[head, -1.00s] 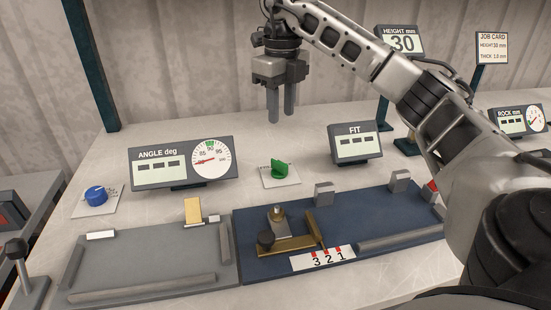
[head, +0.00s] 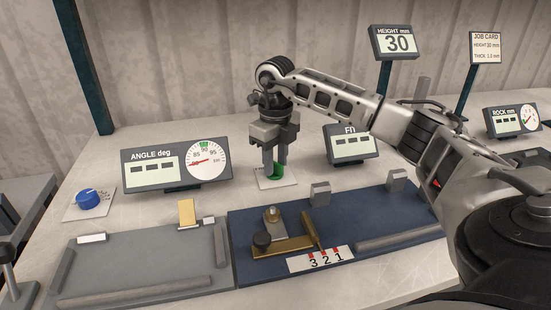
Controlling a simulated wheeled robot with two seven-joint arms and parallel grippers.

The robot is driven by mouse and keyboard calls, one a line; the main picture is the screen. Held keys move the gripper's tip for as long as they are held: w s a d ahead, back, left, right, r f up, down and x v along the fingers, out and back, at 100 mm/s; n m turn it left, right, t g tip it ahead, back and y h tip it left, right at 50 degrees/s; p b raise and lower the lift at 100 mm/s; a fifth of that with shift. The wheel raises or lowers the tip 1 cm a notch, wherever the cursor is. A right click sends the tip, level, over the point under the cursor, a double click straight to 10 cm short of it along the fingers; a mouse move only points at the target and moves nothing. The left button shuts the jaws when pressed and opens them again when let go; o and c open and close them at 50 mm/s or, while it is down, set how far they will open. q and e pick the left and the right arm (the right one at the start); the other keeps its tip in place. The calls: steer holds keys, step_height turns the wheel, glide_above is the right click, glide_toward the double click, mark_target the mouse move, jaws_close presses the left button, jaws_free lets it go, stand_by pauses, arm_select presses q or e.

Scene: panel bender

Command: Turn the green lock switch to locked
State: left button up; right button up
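The green lock switch (head: 277,171) sits on a small white plate (head: 265,182) on the bench, behind the blue fixture. My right gripper (head: 274,168) points down over it, with its fingertips at the height of the switch. The fingers are apart, one on the left of the switch and one at its right or in front of it. They partly hide the switch and the plate's markings. I cannot tell whether the fingers touch it. My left gripper is not in view.
The FIT display (head: 352,145) stands right of the gripper, partly behind my arm. The ANGLE display (head: 177,166) stands to the left, with a blue knob (head: 88,199) beyond it. The blue fixture (head: 350,207) and grey fixture (head: 140,260) lie in front.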

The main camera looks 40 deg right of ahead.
jaws_close()
